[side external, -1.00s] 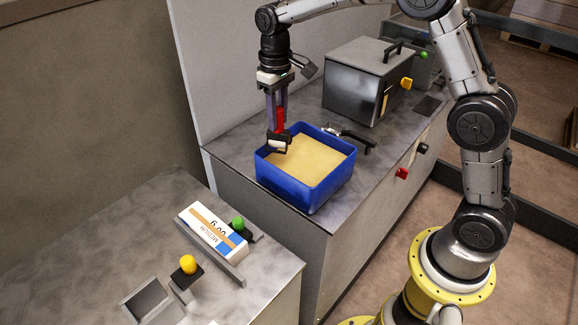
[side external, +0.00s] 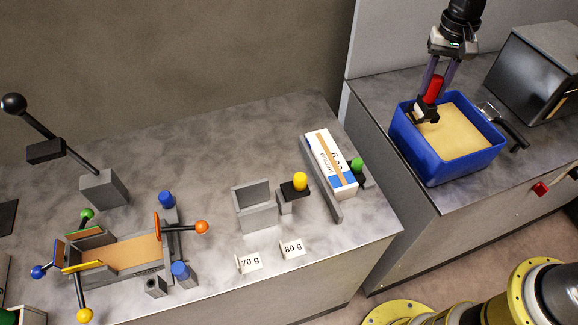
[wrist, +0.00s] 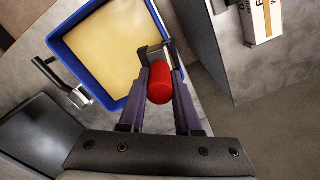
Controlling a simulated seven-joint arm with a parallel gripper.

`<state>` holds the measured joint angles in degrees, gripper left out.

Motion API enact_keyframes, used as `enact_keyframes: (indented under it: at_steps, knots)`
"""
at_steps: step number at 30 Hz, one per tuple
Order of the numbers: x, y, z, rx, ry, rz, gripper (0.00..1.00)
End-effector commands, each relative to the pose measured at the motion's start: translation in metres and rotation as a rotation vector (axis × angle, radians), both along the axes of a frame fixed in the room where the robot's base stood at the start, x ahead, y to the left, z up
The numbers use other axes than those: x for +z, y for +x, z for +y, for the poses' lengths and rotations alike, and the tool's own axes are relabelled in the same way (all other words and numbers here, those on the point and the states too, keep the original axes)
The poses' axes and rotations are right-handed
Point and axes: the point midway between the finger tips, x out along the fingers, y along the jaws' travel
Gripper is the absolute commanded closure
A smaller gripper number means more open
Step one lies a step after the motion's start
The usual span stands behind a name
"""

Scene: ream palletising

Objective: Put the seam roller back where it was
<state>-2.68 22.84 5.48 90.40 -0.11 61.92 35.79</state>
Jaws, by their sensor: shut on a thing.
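The seam roller's red handle (side external: 434,89) is gripped between the purple fingers of my gripper (side external: 430,96), handle up and head down. Its dark head (side external: 427,113) hangs at the back left inside corner of the blue tray (side external: 437,176); I cannot tell whether it touches the tan fill. In the wrist view, the red handle (wrist: 159,84) sits between both fingers of my gripper (wrist: 160,92). The dark head (wrist: 154,52) shows beyond it, over the right part of the blue tray (wrist: 70,58). No empty holder for the roller can be made out.
A metal tool with a black handle (side external: 512,130) lies right of the tray, near a dark box (side external: 535,75). On the left bench are a white labelled pack (side external: 328,160), a grey bin (side external: 255,213) and a clamp fixture (side external: 125,255). The bench behind them is clear.

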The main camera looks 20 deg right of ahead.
Motion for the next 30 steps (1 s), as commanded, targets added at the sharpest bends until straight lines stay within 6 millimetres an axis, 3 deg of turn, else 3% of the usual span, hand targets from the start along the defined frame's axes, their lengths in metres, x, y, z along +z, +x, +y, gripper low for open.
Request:
enact_keyframes:
  at_steps: [7,12,15,18,23,30]
  knots:
    - [0.010,-0.015,0.096,-0.046,-0.003,-0.002,1.00]
    - [0.016,-0.040,0.168,0.014,-0.003,-0.008,1.00]
    - [0.019,-0.056,0.200,0.080,-0.001,-0.012,1.00]
    - [0.020,-0.068,0.222,0.137,0.002,-0.014,1.00]
    - [0.019,-0.076,0.239,0.181,0.002,-0.015,1.00]
    - [0.001,-0.047,0.263,0.186,0.001,-0.013,1.00]
